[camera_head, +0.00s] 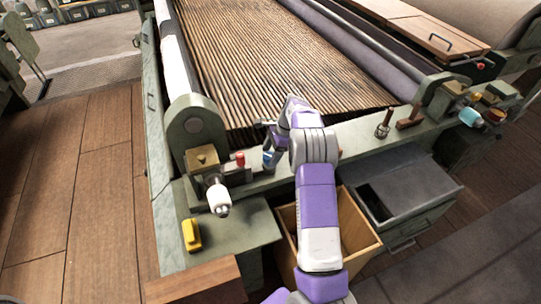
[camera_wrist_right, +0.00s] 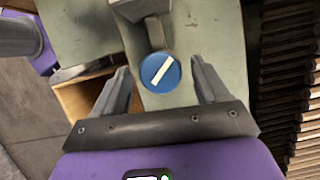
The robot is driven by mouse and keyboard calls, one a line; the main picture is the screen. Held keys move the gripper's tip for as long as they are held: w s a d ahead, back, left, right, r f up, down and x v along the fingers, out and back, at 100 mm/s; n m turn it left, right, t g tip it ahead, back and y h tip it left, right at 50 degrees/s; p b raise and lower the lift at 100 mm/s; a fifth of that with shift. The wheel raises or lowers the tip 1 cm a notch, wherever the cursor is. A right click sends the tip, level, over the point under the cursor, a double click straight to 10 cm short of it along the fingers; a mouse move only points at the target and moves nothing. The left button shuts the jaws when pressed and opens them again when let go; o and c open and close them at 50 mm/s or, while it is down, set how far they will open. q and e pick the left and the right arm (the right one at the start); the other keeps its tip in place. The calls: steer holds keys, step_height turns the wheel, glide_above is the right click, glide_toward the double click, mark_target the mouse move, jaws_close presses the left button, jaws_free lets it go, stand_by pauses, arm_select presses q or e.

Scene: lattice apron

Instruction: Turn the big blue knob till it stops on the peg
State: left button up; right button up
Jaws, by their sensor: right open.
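The big blue knob (camera_wrist_right: 160,73) is a round blue disc with a slanted white bar across its face, in the right wrist view. It sits at the end of a grey bracket (camera_wrist_right: 154,33) on a pale green surface. My right gripper (camera_wrist_right: 161,83) is open, with one finger on each side of the knob and a gap on both sides. In the head view my right gripper (camera_head: 271,148) is over the front rail, and a bit of blue shows by it. I cannot make out the peg. My left gripper is not in view.
A red knob (camera_head: 240,158) and a white-handled part (camera_head: 218,197) stand left of my right gripper. A yellow object (camera_head: 191,234) lies on the green ledge. An open wooden box (camera_head: 363,242) and a grey drawer unit (camera_head: 425,188) are below the rail.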

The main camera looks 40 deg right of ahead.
steer(key=shift+f, duration=0.1)
steer(key=c, duration=1)
steer(key=shift+s+a+r+m+t+h+p, duration=0.15)
steer(key=shift+m+t+p, duration=0.1)
steer(key=shift+m+p, duration=0.55)
steer(key=shift+w+d+r+m+t+h+p, duration=0.15)
steer(key=shift+m+t+p, duration=0.1)
steer(key=shift+m+p, duration=0.5)
steer(key=shift+c, duration=0.2)
steer(key=shift+s+a+f+m+t+h+p, duration=0.15)
steer(key=shift+m+t+h+p, duration=0.1)
steer(key=shift+m+p, duration=0.55)
steer(key=shift+w+d+f+m+t+h+p, duration=0.15)
steer(key=shift+m+h+p, duration=0.1)
steer(key=shift+m+p, duration=0.45)
steer(key=shift+s+a, duration=0.1)
steer(key=shift+a, duration=0.05)
steer(key=o, duration=1)
steer(key=shift+o, duration=0.2)
